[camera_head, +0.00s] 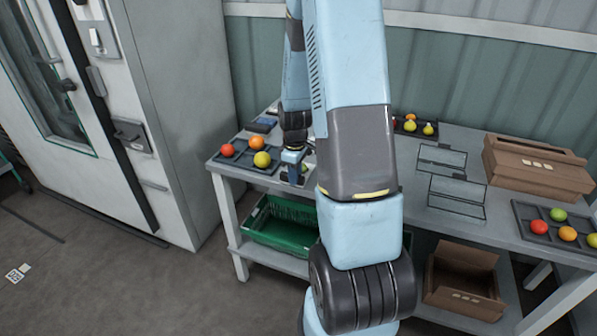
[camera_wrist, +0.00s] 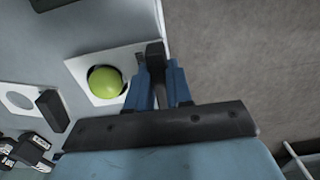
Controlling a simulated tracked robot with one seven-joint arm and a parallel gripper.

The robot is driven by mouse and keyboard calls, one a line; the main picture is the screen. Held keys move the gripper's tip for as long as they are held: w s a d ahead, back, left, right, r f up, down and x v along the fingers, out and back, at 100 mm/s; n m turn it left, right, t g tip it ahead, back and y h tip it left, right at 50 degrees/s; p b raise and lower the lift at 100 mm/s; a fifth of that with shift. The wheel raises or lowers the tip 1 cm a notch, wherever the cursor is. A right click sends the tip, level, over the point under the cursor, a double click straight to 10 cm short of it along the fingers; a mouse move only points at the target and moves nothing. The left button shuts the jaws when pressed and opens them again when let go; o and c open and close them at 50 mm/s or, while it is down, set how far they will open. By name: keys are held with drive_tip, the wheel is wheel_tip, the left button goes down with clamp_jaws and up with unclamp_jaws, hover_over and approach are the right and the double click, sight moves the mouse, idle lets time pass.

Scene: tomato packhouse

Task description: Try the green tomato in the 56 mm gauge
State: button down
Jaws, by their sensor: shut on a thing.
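In the wrist view a yellow-green tomato (camera_wrist: 105,82) shows in the round hole of a white gauge plate (camera_wrist: 82,68). My gripper (camera_wrist: 158,75) is shut on the dark upright handle (camera_wrist: 154,52) at the plate's right edge, with the tomato just left of the fingers. No size mark is readable. In the head view my gripper (camera_head: 292,172) is at the table's front edge, and my arm hides most of the gauge area.
A second gauge plate (camera_wrist: 17,96) with a dark handle (camera_wrist: 52,110) lies to the left in the wrist view. In the head view a left tray (camera_head: 232,160), a right tray (camera_head: 524,212) and a cardboard box (camera_head: 530,180) stand on the table (camera_head: 480,245). A green crate (camera_head: 262,235) is below.

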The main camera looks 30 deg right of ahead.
drive_tip(key=shift+r, duration=0.15)
drive_tip(key=shift+r, duration=3.8)
drive_tip(key=shift+s, duration=0.1)
